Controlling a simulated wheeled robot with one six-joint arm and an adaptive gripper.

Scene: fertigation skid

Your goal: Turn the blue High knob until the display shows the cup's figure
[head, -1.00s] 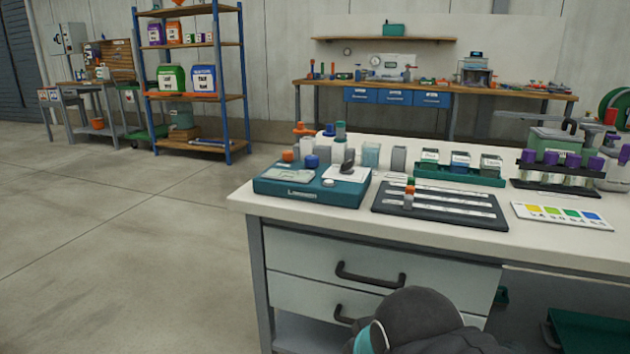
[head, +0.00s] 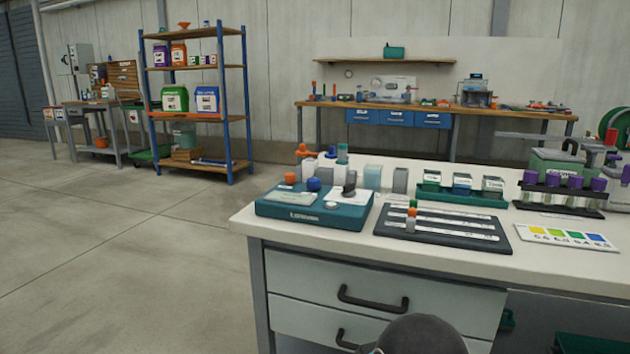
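A teal console (head: 315,215) sits at the left front corner of the white bench. On its top are a blue knob (head: 313,184), an orange knob (head: 290,179) to its left, and a grey display panel (head: 293,197) in front of them. The display's figure is too small to read. A white card or panel (head: 345,193) lies on the right of the console, with a dark object standing on it. I cannot make out the cup or a figure on it. My gripper cannot be made out; only a dark rounded part of my arm shows at the bottom edge.
Right of the console lies a dark tray (head: 440,238) with white strips. Behind it is a green rack (head: 462,196) of small boxes. A colour chart (head: 566,238) and a rack of purple-capped tubes (head: 560,198) stand farther right. Open floor (head: 130,270) is on the left.

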